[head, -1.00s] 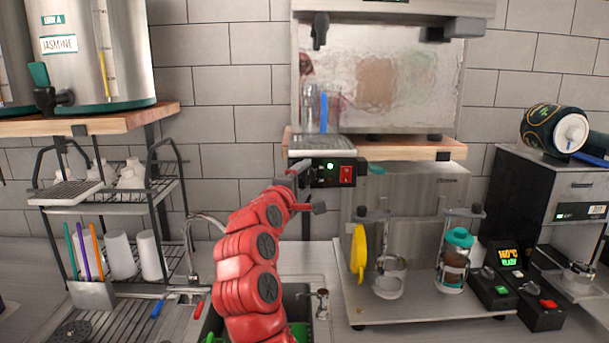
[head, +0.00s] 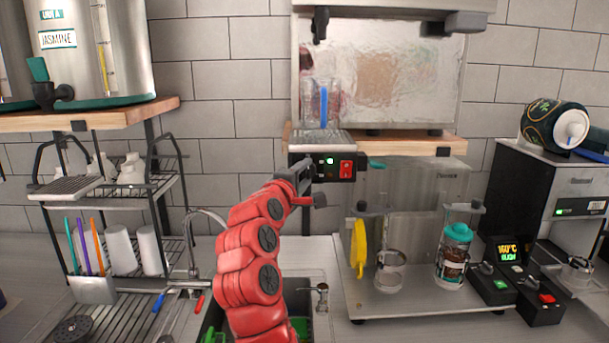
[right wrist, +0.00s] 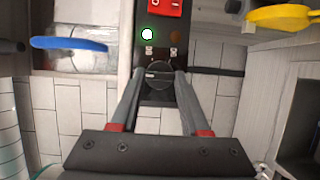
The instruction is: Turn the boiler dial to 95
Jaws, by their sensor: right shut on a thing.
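The boiler's small black control panel (head: 328,160) is under the wooden shelf, with a lit green light and a red switch (head: 346,169). My right gripper (head: 304,176) is at the left end of this panel. In the right wrist view, the black round dial (right wrist: 158,72) sits on the panel below the green light (right wrist: 147,34). The fingers of my right gripper (right wrist: 159,78) converge and are shut on the dial. The dial is mostly hidden by the gripper in the head view. I cannot read any number on it. My left gripper is not in view.
The wooden shelf (head: 400,146) is just above the panel. A sink (head: 303,298) and faucet lie below my arm. A steel stand (head: 430,297) with a yellow item (head: 358,248) and cups is to the right. A rack (head: 110,207) stands left.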

